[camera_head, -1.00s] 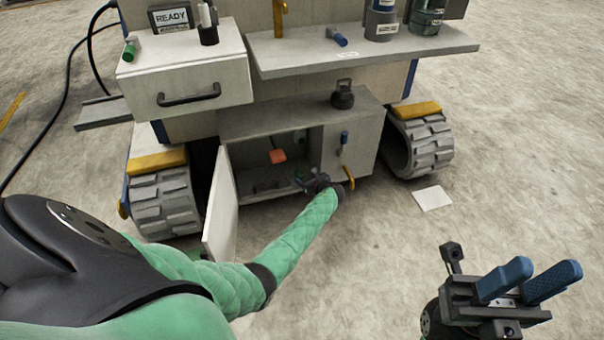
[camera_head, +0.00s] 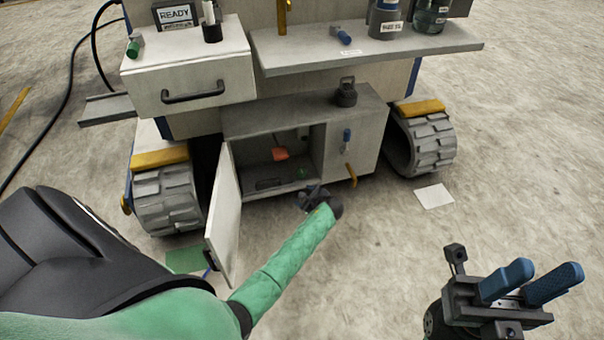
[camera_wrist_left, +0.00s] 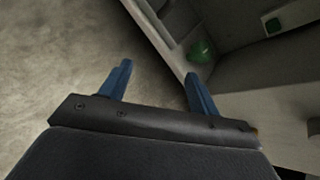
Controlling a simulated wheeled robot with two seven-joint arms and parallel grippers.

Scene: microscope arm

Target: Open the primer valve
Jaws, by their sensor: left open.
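The low cabinet (camera_head: 300,116) stands open, its white door (camera_head: 223,214) swung out to the left. Inside are an orange-red piece (camera_head: 280,154) and a small green knob (camera_head: 303,173); the green knob also shows in the left wrist view (camera_wrist_left: 200,50). A blue handle (camera_head: 347,136) and a yellow lever (camera_head: 351,174) are on the cabinet's front right panel. I cannot tell which is the primer valve. My left gripper (camera_wrist_left: 158,75) is open and empty, just outside the cabinet's lower front edge. My right gripper (camera_head: 543,272) is open and empty over the floor at lower right.
A drawer unit (camera_head: 187,75) and a shelf (camera_head: 365,48) overhang the cabinet. Tracked wheels flank it, left (camera_head: 166,200) and right (camera_head: 423,143). A black kettle-like weight (camera_head: 346,93) sits on the cabinet top. Paper (camera_head: 434,196) lies on the otherwise clear floor at right.

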